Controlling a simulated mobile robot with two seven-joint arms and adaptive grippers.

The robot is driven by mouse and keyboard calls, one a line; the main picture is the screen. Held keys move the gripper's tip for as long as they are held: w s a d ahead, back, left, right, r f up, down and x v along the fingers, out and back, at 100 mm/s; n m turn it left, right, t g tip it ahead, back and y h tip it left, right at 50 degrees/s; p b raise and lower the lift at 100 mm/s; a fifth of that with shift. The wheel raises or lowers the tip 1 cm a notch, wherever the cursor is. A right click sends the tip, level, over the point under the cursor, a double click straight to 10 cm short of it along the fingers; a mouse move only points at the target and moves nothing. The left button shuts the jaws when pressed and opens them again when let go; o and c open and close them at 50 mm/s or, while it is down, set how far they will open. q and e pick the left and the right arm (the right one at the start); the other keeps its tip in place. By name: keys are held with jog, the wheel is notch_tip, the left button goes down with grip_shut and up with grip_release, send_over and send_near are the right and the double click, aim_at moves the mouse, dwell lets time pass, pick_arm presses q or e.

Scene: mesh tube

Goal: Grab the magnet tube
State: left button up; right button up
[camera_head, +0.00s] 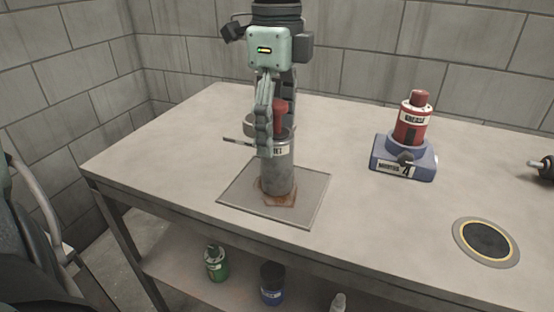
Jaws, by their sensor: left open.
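The magnet tube (278,175) is a grey metal cylinder with a red top and a label whose visible letters end in "ET". It stands upright on a rusty spot of a thin square plate (312,205) on the table. My left gripper (267,143) is pale green and points down at the tube's upper part. Its finger overlaps the left side of the tube and hides part of the label and red top. The gripper is open; I cannot tell whether it touches the tube. My right gripper is not in view.
A red grease can (411,128) stands in a blue labelled holder (388,158) to the right. A round black disc with a pale rim (485,241) is set at the table's (375,230) front right. A dark object (544,168) is cut by the right edge. Bottles stand on the lower shelf.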

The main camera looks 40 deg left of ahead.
pick_arm(q)
jog(key=shift+c, duration=0.5)
grip_shut()
